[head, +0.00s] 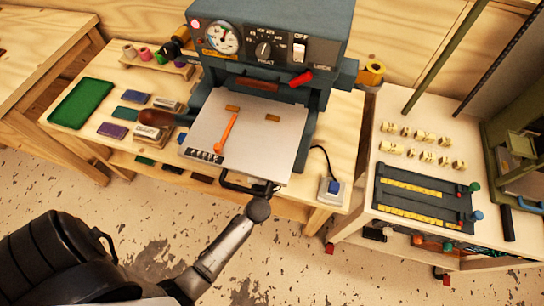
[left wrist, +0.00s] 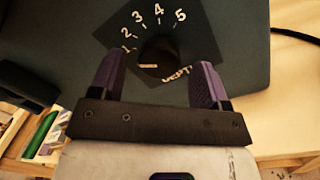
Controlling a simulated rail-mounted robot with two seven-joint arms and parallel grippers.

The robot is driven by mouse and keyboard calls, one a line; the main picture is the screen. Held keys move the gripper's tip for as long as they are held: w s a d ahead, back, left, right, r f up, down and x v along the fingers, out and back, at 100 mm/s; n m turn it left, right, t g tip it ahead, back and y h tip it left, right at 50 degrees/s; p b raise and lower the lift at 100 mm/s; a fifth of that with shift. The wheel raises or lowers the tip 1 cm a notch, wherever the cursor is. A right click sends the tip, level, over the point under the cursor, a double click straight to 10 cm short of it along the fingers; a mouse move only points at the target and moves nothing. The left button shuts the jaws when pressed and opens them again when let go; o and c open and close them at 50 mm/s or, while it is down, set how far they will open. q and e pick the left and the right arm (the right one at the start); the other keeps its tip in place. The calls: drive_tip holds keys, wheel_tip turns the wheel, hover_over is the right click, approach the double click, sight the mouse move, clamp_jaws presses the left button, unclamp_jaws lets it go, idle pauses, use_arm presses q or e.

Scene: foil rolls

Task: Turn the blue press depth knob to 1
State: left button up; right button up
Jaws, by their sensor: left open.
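The press depth knob (left wrist: 162,58) shows in the left wrist view as a dark round knob; no blue is clear on it. It sits on a dark dial plate (left wrist: 184,40) with white numbers 1 to 5 and partly hidden lettering, "DEPT". A pale mark is on the knob's left side, somewhat below the 1; its exact reading is unclear. My left gripper (left wrist: 161,70) is open, its purple-grey fingers standing on either side of the knob, with contact not clear. In the head view the press (head: 265,50) hides the knob, and my left arm reaches its front. My right gripper is not in view.
The press's pale platen (head: 262,140) juts out above my left arm's end. A cord runs to a blue-buttoned box (head: 333,189) at the right. Pads and a green tray (head: 82,103) lie at the left. A cart (head: 400,180) with several small yellow pieces stands at the right.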

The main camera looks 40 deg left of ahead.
use_arm(q)
drive_tip(key=b+v, duration=0.1)
drive_tip(key=v, duration=1.1)
drive_tip(key=shift+s, duration=0.15)
drive_tip(key=shift+d, duration=0.1)
